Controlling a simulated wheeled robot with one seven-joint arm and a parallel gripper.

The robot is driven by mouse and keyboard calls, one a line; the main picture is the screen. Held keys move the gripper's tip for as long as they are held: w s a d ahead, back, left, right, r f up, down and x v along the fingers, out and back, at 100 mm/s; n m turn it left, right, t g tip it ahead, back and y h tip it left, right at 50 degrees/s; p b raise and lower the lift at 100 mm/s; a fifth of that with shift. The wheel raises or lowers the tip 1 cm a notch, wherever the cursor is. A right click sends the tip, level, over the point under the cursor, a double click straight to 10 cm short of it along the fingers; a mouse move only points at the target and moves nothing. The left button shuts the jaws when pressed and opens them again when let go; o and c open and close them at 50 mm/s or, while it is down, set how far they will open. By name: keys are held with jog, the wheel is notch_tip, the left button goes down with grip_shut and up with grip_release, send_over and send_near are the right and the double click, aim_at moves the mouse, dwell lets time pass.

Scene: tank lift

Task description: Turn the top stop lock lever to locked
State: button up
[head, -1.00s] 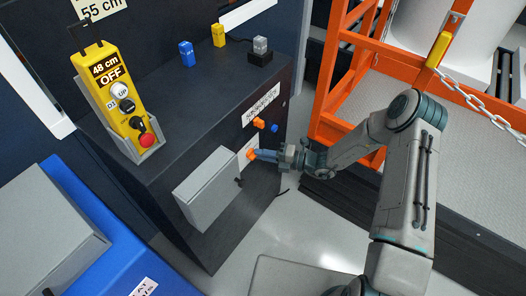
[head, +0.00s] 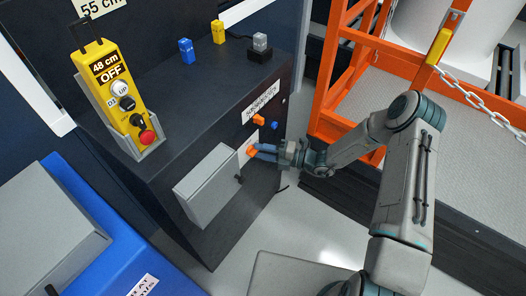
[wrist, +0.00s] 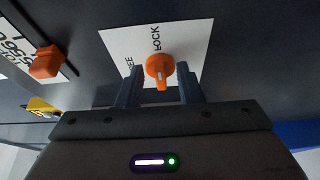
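The orange stop lock lever (wrist: 160,70) sits on a white label with FREE and LOCK printed on it, on the dark cabinet's side. In the wrist view its narrow handle points down toward my gripper, away from the word LOCK. In the head view the lever (head: 251,151) shows just beyond my fingertips. My gripper (wrist: 161,85) is open, with one blue finger on each side of the lever. Small gaps seem to remain; contact cannot be told. My gripper also shows in the head view (head: 260,151).
An orange slider knob (wrist: 46,62) sits in a slot beside a numbered scale. A blue knob (head: 274,126) is near it. A yellow pendant (head: 118,98) reads 48 cm, OFF. An orange frame (head: 328,125) stands right.

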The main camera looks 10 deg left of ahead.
jog(key=d, duration=1.3)
jog(key=shift+d, duration=0.4)
jog(key=s+d+r+m+t+h+p, duration=0.1)
jog(key=s+d+r+m+h+p, duration=0.3)
jog(key=r+m, duration=0.8)
jog(key=s+d+r+m+t+h+p, duration=0.1)
jog(key=s+d+r+m+h+p, duration=0.2)
jog(key=r+m, duration=0.9)
jog(key=s+d+r+m+h+p, duration=0.4)
jog(key=s+d+r+m+h, duration=0.4)
jog(key=s+r+m+h, duration=0.3)
notch_tip(320, 180, up, 4)
jog(key=s+m, duration=0.1)
jog(key=s, duration=0.1)
jog(key=shift+s+t+p, duration=0.3)
jog(key=shift+t, duration=0.1)
jog(key=shift+a, duration=0.2)
